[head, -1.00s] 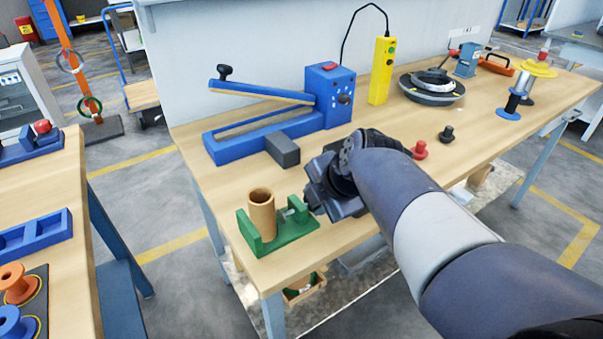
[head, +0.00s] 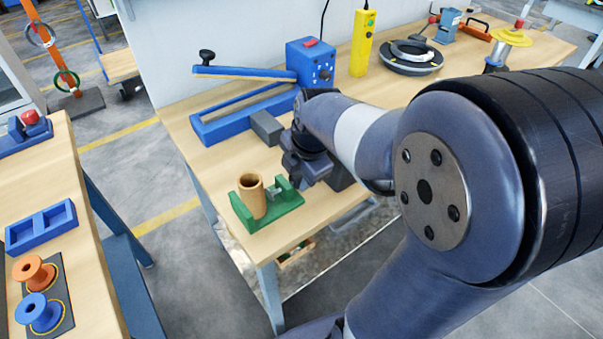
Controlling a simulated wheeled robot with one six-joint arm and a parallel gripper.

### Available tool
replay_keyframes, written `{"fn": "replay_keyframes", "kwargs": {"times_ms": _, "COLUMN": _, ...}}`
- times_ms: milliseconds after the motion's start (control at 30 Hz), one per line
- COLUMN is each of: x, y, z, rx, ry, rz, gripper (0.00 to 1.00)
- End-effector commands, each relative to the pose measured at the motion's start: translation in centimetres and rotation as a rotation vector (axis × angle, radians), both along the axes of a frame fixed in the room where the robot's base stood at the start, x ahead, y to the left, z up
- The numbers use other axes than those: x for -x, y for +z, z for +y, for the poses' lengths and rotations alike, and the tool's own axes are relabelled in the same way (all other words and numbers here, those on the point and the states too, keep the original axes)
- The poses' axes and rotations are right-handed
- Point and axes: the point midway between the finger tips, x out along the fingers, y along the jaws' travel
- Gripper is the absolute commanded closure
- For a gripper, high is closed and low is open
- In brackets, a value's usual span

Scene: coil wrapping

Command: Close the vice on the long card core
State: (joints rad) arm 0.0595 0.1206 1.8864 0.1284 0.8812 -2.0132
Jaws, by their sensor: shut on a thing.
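The long card core (head: 252,197) is a brown tube standing upright in the green vice (head: 283,220), toward the left of its jaws. The vice sits at the near left corner of the workbench. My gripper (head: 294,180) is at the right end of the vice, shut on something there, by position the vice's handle. The handle itself is hidden behind the gripper. A grey screw part (head: 274,195) of the vice shows between the core and the right jaw. Whether the moving jaw touches the core is too small to tell.
A grey block (head: 266,127) and a blue sealer with a raised arm (head: 249,100) stand behind the vice. A yellow control box (head: 362,43) and a dark round turntable (head: 410,59) are farther right. A side table at left holds an orange spool (head: 33,273) and a blue spool (head: 38,312).

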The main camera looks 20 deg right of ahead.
Motion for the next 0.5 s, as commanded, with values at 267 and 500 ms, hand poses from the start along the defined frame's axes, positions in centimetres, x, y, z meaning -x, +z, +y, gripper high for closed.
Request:
{"fn": "replay_keyframes", "kwargs": {"times_ms": 267, "x": -0.34, "y": 0.64, "z": 0.18, "rx": 0.051, "ry": 0.003, "rz": 0.166, "gripper": 0.81}}
{"fn": "replay_keyframes", "kwargs": {"times_ms": 500, "x": -0.62, "y": 0.37, "z": 0.22, "rx": 0.090, "ry": 0.001, "rz": 0.281, "gripper": 0.81}}
